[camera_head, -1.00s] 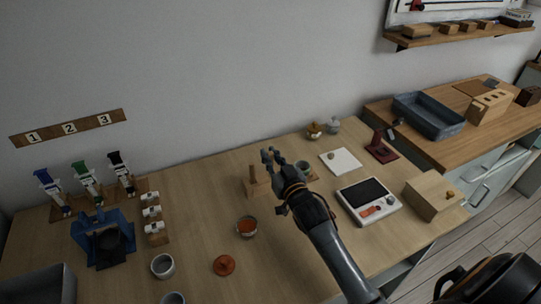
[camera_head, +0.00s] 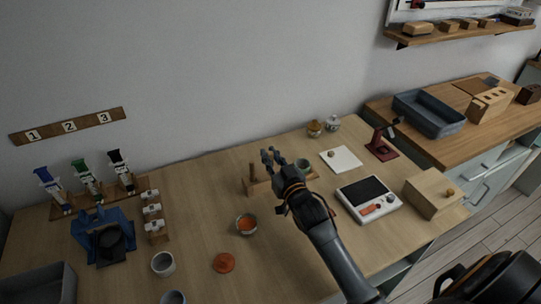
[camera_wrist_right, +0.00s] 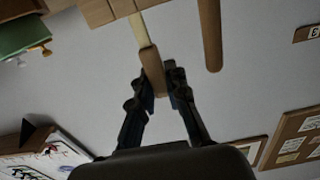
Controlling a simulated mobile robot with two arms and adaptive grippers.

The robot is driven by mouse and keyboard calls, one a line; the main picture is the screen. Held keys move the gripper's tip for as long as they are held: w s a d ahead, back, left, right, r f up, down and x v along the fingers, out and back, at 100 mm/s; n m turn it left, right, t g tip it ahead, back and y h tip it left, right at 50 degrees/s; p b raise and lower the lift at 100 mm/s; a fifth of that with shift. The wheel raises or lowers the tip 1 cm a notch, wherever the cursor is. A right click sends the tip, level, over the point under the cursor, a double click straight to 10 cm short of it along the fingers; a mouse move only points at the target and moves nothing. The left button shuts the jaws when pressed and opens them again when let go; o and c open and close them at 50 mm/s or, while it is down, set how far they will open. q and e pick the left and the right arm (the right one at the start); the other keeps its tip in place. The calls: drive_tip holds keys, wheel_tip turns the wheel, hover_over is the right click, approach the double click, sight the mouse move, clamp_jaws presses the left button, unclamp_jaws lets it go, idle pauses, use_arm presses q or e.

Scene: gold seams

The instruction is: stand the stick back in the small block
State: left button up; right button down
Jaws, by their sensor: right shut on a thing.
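My right gripper (camera_head: 273,156) is over the table, beside a light wooden block (camera_head: 257,187) with an upright peg (camera_head: 252,171). In the right wrist view, my right gripper (camera_wrist_right: 160,82) is shut on a brown stick (camera_wrist_right: 152,68) with a paler far part (camera_wrist_right: 139,32). The stick's far end reaches toward pale wooden blocks (camera_wrist_right: 100,12) at the top edge. I cannot tell whether it enters one. A separate round brown peg (camera_wrist_right: 210,35) is right of the held stick. The held stick is hard to make out in the head view. My left gripper is not in view.
A small green cup (camera_head: 303,165) stands just right of my gripper. An orange-filled bowl (camera_head: 246,225) and an orange lid (camera_head: 224,263) are nearer the front. A white scale (camera_head: 368,200) and wooden box (camera_head: 432,193) are at right. Bare table lies left of the wooden block.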

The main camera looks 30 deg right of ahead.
drive_tip(key=c, duration=1.3)
unclamp_jaws()
drive_tip(key=shift+o, duration=0.2)
drive_tip(key=shift+s, duration=0.15)
drive_tip(key=shift+s+a+p, duration=0.15)
drive_tip(key=shift+s+p, duration=1.1)
drive_tip(key=shift+s, duration=1.1)
